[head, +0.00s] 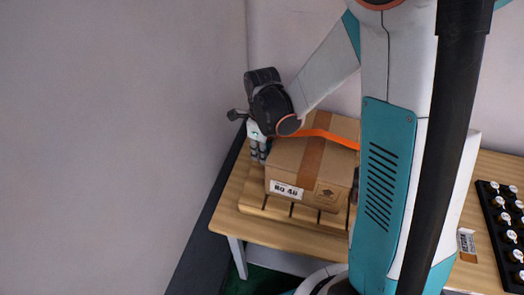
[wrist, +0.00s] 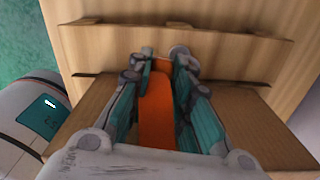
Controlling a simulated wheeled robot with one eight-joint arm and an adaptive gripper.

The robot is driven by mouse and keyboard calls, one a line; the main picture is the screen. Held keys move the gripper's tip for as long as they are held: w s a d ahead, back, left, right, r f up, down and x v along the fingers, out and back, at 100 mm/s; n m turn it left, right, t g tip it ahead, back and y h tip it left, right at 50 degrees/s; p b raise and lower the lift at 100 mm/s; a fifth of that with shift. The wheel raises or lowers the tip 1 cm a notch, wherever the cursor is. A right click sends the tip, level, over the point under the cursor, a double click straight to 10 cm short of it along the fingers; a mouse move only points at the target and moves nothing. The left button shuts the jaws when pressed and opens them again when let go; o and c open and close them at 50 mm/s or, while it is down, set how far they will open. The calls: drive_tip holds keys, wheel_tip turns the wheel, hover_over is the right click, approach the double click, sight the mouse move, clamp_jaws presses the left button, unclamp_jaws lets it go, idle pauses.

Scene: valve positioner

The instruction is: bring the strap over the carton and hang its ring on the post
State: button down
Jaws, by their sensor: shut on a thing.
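The brown carton (head: 295,157) sits on a wooden slatted base on the table, its label facing front. The orange strap (head: 332,135) runs over the carton's top from behind my arm at right to my gripper (head: 259,155) at the carton's left side. In the wrist view, my gripper (wrist: 163,68) points down past the carton (wrist: 258,125) and is shut on the strap (wrist: 156,110), which lies between the fingers. The ring cannot be made out at the fingertips. I cannot make out the post in either view.
The slatted base (head: 262,206) extends past the carton's left and front on the wooden table (head: 262,228). A wall stands close on the left. A black rack (head: 490,215) with several round white-topped items and a small labelled packet (head: 467,243) are at right.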

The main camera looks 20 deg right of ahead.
drive_tip(key=shift+f+b, duration=1.15)
drive_tip(key=shift+f, duration=0.1)
drive_tip(key=c, duration=1.4)
unclamp_jaws()
drive_tip(key=shift+o, duration=0.2)
drive_tip(key=shift+r, duration=0.1)
wheel_tip(320, 180, up, 12)
drive_tip(key=s+r+n+t+b, duration=0.1)
drive_tip(key=s+n, duration=0.1)
drive_tip(key=n, duration=0.2)
drive_tip(key=s+d+r+n+t, duration=0.1)
drive_tip(key=s+n, duration=0.1)
drive_tip(key=n, duration=0.2)
drive_tip(key=s+r+n+t+b, duration=0.1)
drive_tip(key=s+n, duration=0.2)
drive_tip(key=n, duration=0.1)
drive_tip(key=shift+d+r+n+b, duration=0.2)
drive_tip(key=shift+r+n+b, duration=0.05)
drive_tip(key=shift+n+b, duration=0.1)
drive_tip(key=s+d+n+t+b, duration=0.1)
drive_tip(key=s+n+t, duration=0.3)
drive_tip(key=n, duration=1)
drive_tip(key=s+f+b, duration=0.1)
drive_tip(key=s, duration=0.2)
drive_tip(key=shift+s, duration=0.2)
